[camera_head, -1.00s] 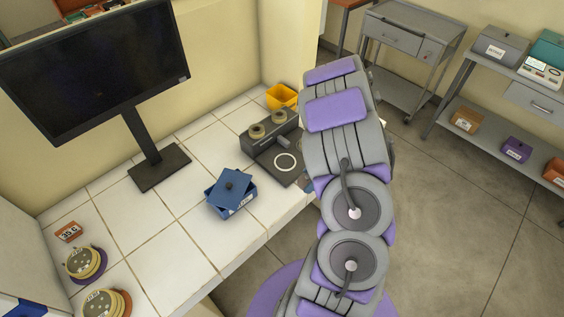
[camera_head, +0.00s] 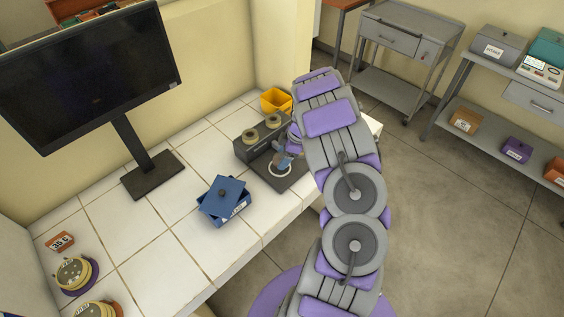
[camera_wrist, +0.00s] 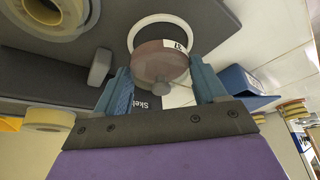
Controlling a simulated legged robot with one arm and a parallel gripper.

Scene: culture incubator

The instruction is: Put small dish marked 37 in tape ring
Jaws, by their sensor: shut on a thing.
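My gripper (camera_wrist: 163,92) is shut on a small round reddish dish (camera_wrist: 157,60) with a grey knob and a white label, whose marking is too small to read surely. In the wrist view the white tape ring (camera_wrist: 165,17) lies on a dark surface, and the dish covers part of it. I cannot tell whether the dish touches the surface or hangs above it. In the head view my gripper (camera_head: 284,157) is over the dark platform beside the ring (camera_head: 271,174), which it partly hides. The dish cannot be made out clearly there.
The dark stand (camera_head: 250,148) carries tan tape rolls (camera_head: 272,121) behind the platform. A blue box (camera_head: 228,212) with a tilted lid stands to the left, a yellow bin (camera_head: 275,100) behind. A monitor (camera_head: 90,75) stands at the back left. White tiles between are clear.

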